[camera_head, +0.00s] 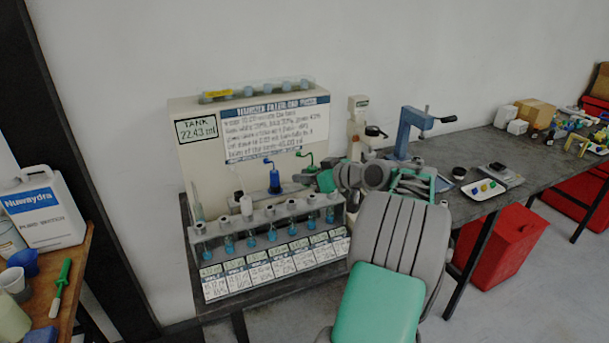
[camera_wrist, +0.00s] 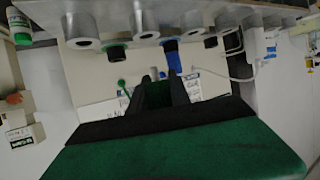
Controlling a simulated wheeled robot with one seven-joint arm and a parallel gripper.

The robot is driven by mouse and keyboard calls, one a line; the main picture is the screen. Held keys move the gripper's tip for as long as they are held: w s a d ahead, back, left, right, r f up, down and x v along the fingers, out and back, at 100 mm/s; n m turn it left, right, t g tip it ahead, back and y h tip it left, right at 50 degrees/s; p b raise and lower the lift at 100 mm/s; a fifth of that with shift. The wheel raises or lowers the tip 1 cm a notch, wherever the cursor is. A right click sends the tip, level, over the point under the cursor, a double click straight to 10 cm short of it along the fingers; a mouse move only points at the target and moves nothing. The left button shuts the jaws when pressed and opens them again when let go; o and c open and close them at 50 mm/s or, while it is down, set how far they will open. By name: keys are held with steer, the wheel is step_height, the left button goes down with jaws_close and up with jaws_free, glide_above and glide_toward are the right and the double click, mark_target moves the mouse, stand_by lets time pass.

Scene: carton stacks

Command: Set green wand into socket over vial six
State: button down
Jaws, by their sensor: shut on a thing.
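The green wand (camera_head: 306,160) shows as a bent green top at the right of the filling station. My gripper (camera_head: 322,181) is beside it, behind the right end of the vial rack. In the wrist view my gripper (camera_wrist: 156,88) is shut on a dark green piece, which I take as the wand; the fingers hide most of it. The vial rack (camera_head: 203,238) holds a row of vials with blue liquid, with sockets above them. Vial six (camera_head: 311,222), counted from the left, stands near the right end. The row labels are too small to read surely.
A blue wand (camera_head: 274,182) and a white wand (camera_head: 246,206) stand left of my gripper, close by. A sign panel (camera_head: 277,130) rises behind. A blue press (camera_head: 415,135) and a tray (camera_head: 484,188) stand to the right on the bench.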

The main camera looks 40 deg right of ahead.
mark_target(306, 199)
steer(key=shift+f+b, duration=0.5)
steer(key=shift+f, duration=0.75)
steer(key=shift+f, duration=0.1)
steer(key=shift+f+b, duration=1.05)
steer(key=shift+f, duration=0.05)
steer(key=c, duration=1.1)
jaws_free()
steer(key=shift+r, duration=0.1)
steer(key=b+v, duration=0.1)
steer(key=v, duration=0.7)
